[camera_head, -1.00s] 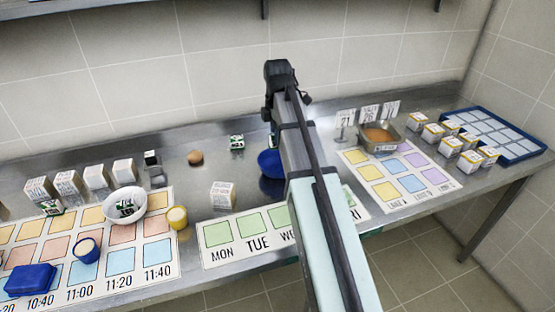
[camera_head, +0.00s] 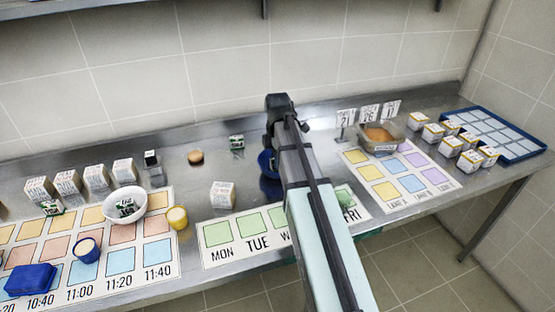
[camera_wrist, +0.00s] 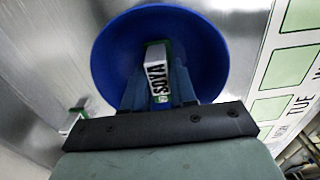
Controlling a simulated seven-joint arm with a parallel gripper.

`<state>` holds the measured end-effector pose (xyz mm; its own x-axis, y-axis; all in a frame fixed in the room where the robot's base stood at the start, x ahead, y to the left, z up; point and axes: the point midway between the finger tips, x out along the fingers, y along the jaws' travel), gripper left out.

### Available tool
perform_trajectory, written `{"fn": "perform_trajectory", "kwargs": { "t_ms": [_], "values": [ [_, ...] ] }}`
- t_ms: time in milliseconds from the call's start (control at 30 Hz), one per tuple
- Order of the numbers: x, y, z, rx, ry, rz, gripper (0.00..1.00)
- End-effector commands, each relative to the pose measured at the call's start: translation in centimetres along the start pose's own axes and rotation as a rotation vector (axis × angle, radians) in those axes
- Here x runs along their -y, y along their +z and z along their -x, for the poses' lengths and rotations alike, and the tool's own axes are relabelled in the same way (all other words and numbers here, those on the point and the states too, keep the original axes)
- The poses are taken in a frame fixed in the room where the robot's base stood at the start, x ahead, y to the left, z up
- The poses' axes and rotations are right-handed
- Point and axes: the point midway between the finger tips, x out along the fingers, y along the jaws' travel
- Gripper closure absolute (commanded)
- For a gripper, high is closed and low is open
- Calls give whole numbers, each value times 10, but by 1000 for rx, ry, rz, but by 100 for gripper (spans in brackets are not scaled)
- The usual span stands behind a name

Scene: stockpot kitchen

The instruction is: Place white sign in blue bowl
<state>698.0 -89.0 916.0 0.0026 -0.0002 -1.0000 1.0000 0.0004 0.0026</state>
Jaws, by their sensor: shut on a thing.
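My gripper (camera_wrist: 159,84) is shut on a small white sign (camera_wrist: 156,68) with black SOYA lettering and green edges. In the wrist view the sign shows against the inside of the blue bowl (camera_wrist: 112,48). I cannot tell whether the sign touches the bowl's bottom. In the head view the blue bowl (camera_head: 266,163) is mostly hidden behind my arm, and the gripper's fingers and the held sign are hidden too.
Another small white and green sign (camera_head: 236,142) stands behind the bowl, left of my arm. A white box (camera_head: 222,195) and a brown round item (camera_head: 196,157) are to the left. A white bowl (camera_head: 133,201) stands further left. A metal tray (camera_head: 391,147) is to the right.

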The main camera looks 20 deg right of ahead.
Motion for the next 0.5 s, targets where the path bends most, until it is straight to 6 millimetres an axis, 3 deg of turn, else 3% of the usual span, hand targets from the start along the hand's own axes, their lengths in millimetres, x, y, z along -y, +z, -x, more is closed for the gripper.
{"fn": "perform_trajectory", "kwargs": {
  "t_ms": [367,400,500],
  "values": [
    [0,0,-3,0,0,0,100],
    [0,0,-4,0,0,0,73],
    [0,0,-4,0,0,0,63]
  ]
}}
